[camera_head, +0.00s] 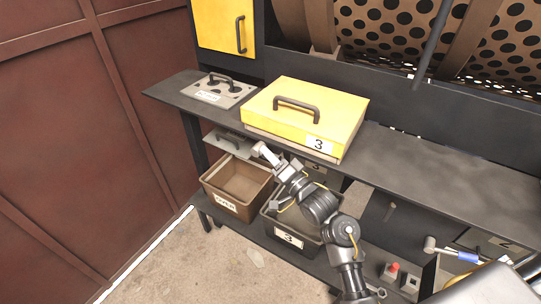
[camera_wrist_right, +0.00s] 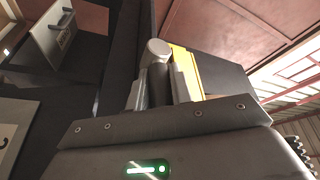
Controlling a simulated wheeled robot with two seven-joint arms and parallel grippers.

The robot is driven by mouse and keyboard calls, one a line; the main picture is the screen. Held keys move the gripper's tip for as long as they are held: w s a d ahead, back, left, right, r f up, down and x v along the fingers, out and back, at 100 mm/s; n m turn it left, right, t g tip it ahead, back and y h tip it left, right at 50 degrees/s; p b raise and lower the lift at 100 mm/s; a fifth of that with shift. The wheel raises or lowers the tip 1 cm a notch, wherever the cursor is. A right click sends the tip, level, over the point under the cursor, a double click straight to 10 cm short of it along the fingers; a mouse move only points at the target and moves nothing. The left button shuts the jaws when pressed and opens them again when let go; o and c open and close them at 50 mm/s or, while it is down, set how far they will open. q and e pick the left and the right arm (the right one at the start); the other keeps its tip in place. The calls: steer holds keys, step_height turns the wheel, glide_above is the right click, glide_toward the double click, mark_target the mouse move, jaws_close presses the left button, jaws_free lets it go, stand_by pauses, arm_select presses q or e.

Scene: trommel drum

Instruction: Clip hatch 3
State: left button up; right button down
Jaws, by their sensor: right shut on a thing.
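Hatch 3 is a yellow box-like cover (camera_head: 292,103) with a dark handle on top and a white "3" label. It sits on the dark ledge and looks closed down. My right gripper (camera_head: 262,151) is just below its front left corner, at the ledge's front edge. In the right wrist view the gripper (camera_wrist_right: 160,88) is shut on a dark bar with a rounded grey end (camera_wrist_right: 158,49). I cannot tell whether this bar is the hatch's clip. A yellow surface shows just behind the fingers. My left gripper is not in view.
A grey panel with a handle (camera_head: 219,90) lies on the ledge (camera_head: 440,174) at left. Below stand a brown bin (camera_head: 224,203) and a dark bin labelled 3 (camera_head: 288,238). A blue-handled tool (camera_head: 456,254) and a red button (camera_head: 392,267) are at lower right. The ledge's right part is clear.

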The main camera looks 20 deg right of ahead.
steer(key=shift+r+g+p, duration=0.35)
steer(key=shift+r+g, duration=0.05)
steer(key=shift+r, duration=0.1)
steer(key=shift+w+r+n+g+h, duration=0.1)
steer(key=shift+r+n+g+h, duration=0.15)
steer(key=shift+n+g+h, duration=0.75)
steer(key=shift+m+g+y, duration=0.3)
steer(key=shift+m, duration=0.1)
steer(key=c, duration=1.3)
jaws_free()
steer(key=shift+a, duration=0.1)
steer(key=shift+o, duration=0.2)
steer(key=b+v, duration=0.1)
steer(key=v, duration=0.9)
steer(key=shift+s+d, duration=0.2)
steer(key=shift+s, duration=0.15)
